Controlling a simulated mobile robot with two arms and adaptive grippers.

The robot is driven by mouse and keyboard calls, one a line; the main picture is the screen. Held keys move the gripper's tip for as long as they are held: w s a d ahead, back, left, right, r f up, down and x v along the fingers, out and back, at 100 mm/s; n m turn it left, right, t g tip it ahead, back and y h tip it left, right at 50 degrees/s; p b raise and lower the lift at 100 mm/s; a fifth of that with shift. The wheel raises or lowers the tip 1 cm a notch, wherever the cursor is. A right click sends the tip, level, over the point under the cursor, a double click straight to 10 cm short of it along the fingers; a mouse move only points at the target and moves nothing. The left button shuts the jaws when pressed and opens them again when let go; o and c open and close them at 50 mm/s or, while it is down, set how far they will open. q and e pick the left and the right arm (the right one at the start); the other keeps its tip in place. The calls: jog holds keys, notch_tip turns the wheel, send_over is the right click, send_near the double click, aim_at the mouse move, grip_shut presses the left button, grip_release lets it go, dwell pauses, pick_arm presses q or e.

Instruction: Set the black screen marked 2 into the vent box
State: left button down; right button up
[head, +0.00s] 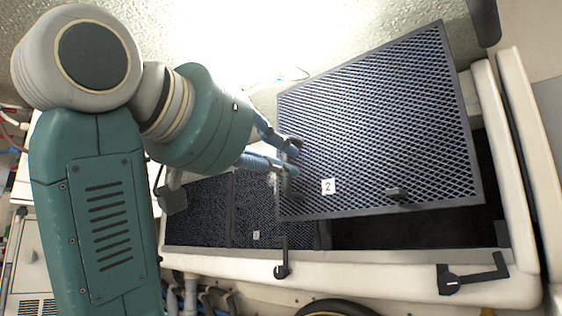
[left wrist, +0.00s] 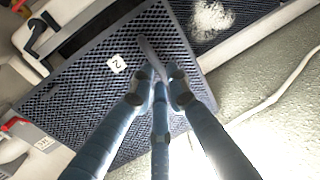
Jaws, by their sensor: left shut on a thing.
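The black screen marked 2 (head: 375,125) is a mesh panel in a dark frame with a white number label. It is held tilted and turned above the vent box (head: 375,285), a pale-rimmed box, overlapping its right part. My left gripper (head: 291,160) is shut on the screen near its left edge. In the left wrist view, its blue fingers (left wrist: 161,88) close around a grey bar on the screen (left wrist: 90,95). A dark open space (head: 420,232) shows under the screen at the box's right; the screen hides part of it. My right gripper is not in view.
Another dark mesh screen with a small label (head: 256,212) lies in the left part of the box. A black latch (head: 470,280) stands on the front rim at right, and another (head: 282,269) nearer the middle. A pale speckled surface (head: 370,20) lies behind.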

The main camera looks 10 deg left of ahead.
aim_at(304, 166)
pick_arm(q)
jog(key=shift+d+p+x, duration=0.25)
jog(key=shift+p+x, duration=0.05)
jog(key=shift+x, duration=1.1)
jog(key=shift+d+p+x, duration=0.2)
jog(key=shift+p+x, duration=0.1)
jog(key=shift+x, duration=0.75)
jog(key=shift+d+p+x, duration=0.2)
jog(key=shift+p+x, duration=0.2)
jog(key=shift+x, duration=0.65)
jog(key=shift+d+p+x, duration=0.2)
jog(key=shift+p+x, duration=0.2)
jog(key=shift+x, duration=0.7)
jog(key=shift+s+d+p+x, duration=0.15)
jog(key=shift+p+x, duration=0.3)
jog(key=shift+x, duration=0.5)
jog(key=shift+s+d+p+x, duration=0.1)
jog(key=shift+d+p+x, duration=0.3)
jog(key=shift+x, duration=0.55)
jog(key=shift+d+p+x, duration=0.1)
jog(key=shift+p+x, duration=0.45)
jog(key=shift+x, duration=0.4)
jog(key=shift+r, duration=0.1)
jog(key=shift+f+b, duration=0.8)
jog(key=shift+f, duration=0.2)
